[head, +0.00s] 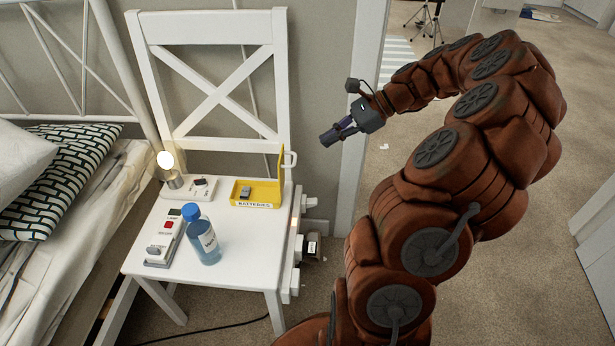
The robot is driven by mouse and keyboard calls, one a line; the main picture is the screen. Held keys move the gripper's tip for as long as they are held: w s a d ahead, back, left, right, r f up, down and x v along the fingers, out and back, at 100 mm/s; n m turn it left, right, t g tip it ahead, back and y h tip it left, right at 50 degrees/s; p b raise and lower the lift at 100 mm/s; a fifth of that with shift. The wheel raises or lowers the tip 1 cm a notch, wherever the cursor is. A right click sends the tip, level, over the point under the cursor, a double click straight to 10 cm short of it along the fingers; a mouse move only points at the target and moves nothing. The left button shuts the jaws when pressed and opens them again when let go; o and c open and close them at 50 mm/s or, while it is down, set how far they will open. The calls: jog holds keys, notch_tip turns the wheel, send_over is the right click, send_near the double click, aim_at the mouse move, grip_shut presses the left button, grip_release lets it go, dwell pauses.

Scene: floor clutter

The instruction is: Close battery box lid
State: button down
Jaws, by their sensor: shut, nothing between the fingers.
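The yellow battery box (257,197) with a "BATTERIES" label sits at the back right of the white chair's seat. A grey battery-like item (244,192) lies inside the box. My gripper (329,138) is shut and empty. In the picture it is above and to the right of the lid, apart from it.
The white chair (214,70) also holds a blue-capped bottle (205,238), a device with a red button (165,238), a small white switch unit (200,187) and a lit lamp (168,165). A bed (55,240) is at left. Open floor lies at right.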

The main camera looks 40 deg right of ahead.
jog(key=s+d+f+m+t+b, duration=0.2)
jog(key=d+f+m, duration=0.2)
jog(key=d+f, duration=0.25)
jog(key=w+a+f+b, duration=0.3)
jog(key=w+a+b, duration=0.1)
jog(key=w+a, duration=0.4)
jog(key=shift+a+f+b, duration=0.25)
jog(key=shift+a+b, duration=0.05)
jog(key=shift+b, duration=0.1)
jog(key=shift+w+r, duration=0.1)
jog(key=shift+w, duration=0.05)
